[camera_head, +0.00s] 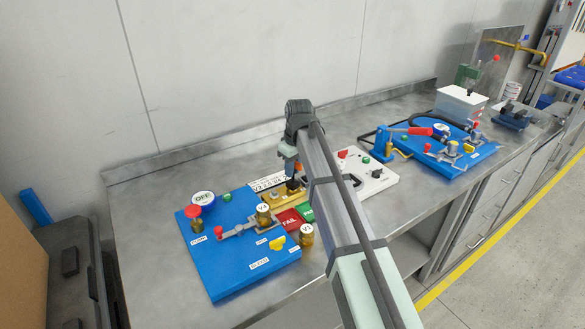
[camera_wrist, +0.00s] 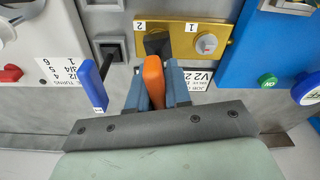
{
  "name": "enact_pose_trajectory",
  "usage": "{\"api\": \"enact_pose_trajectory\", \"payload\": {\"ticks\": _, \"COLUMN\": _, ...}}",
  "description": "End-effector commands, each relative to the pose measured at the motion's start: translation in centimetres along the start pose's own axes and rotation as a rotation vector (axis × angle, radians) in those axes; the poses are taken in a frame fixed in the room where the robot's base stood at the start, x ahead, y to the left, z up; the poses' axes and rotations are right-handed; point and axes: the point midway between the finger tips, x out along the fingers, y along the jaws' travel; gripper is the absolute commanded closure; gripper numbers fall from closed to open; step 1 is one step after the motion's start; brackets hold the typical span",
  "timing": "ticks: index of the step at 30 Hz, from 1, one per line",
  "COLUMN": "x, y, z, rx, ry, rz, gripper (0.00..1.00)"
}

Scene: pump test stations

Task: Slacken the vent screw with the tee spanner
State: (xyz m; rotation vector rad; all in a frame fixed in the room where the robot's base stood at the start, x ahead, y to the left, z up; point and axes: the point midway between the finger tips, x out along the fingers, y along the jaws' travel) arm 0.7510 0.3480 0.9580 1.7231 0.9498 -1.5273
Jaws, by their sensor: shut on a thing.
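My gripper (camera_wrist: 157,72) is shut on the orange handle of a tool (camera_wrist: 154,88), which looks like the tee spanner. The handle is upright between the two blue-grey fingers in the wrist view. Its black lower end (camera_wrist: 157,43) is over position 2 of a brass plate (camera_wrist: 183,28) and hides what is there; I cannot tell if it is seated. In the head view my gripper (camera_head: 297,163) is above the brass block (camera_head: 283,205).
A blue-handled tool (camera_wrist: 92,85) stands left of my gripper, close to the finger, by a grey holder. A blue pump panel (camera_head: 228,265) has several knobs. Bare bench (camera_head: 150,190) lies at the left.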

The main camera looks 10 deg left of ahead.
Motion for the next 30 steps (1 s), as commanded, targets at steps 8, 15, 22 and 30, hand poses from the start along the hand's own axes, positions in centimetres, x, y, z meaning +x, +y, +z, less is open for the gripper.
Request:
{"api": "enact_pose_trajectory", "payload": {"ticks": 8, "x": -0.02, "y": 0.08, "z": 0.01, "rx": -0.010, "ry": 0.000, "rz": 0.000, "gripper": 1.00}}
{"api": "enact_pose_trajectory", "payload": {"ticks": 15, "x": -0.03, "y": 0.13, "z": -0.01, "rx": -0.168, "ry": 0.000, "rz": -0.019, "gripper": 1.00}}
{"api": "enact_pose_trajectory", "payload": {"ticks": 22, "x": -0.03, "y": 0.13, "z": 0.01, "rx": -0.219, "ry": 0.000, "rz": -0.024, "gripper": 1.00}}
{"api": "enact_pose_trajectory", "payload": {"ticks": 30, "x": -0.03, "y": 0.17, "z": 0.00, "rx": -0.257, "ry": -0.001, "rz": -0.028, "gripper": 1.00}}
